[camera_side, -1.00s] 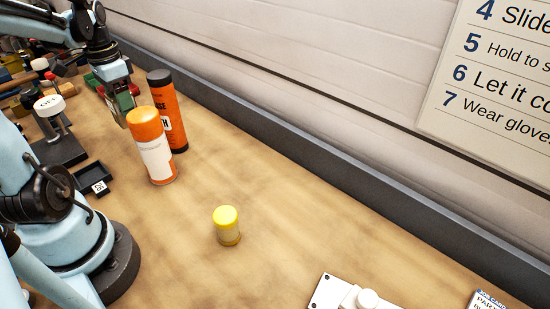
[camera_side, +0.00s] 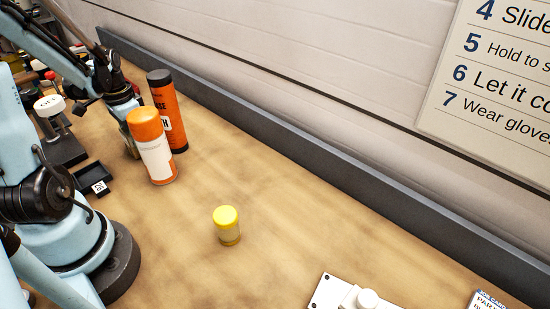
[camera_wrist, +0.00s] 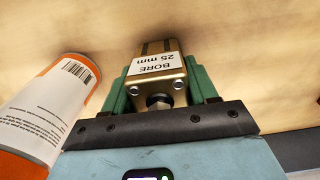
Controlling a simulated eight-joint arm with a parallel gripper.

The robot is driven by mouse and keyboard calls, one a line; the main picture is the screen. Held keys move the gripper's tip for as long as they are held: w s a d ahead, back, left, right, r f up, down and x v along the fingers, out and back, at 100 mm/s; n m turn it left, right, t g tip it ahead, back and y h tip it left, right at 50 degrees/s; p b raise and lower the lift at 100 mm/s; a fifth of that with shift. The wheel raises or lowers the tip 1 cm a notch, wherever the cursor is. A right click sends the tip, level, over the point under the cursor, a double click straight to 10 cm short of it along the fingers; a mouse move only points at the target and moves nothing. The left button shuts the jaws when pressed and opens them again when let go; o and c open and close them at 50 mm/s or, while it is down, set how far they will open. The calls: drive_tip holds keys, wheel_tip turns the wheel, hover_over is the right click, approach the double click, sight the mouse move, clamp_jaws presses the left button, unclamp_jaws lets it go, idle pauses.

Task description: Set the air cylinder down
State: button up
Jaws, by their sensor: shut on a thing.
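The air cylinder (camera_wrist: 152,82) is a brass-coloured block with a white label reading "BORE 25 mm". In the wrist view it sits between the green fingers of my gripper (camera_wrist: 160,78), which is shut on it. In the side view my gripper (camera_side: 128,128) is low over the bench, just left of and partly behind the orange and white spray can (camera_side: 156,158). The cylinder is mostly hidden there by the can and my gripper. I cannot tell whether its lower end touches the bench.
The spray can also stands close on the left in the wrist view (camera_wrist: 52,108). A dark-capped orange tube (camera_side: 175,120) stands behind it. A small black tray (camera_side: 94,178) and a clamp with a white "OFF" knob (camera_side: 48,105) are to the left. A yellow-capped jar (camera_side: 227,226) stands on open bench.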

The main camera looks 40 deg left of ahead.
drive_tip(key=shift+f, duration=0.15)
drive_tip(key=o, duration=1.4)
wheel_tip(320, 180, up, 12)
drive_tip(key=shift+r, duration=0.15)
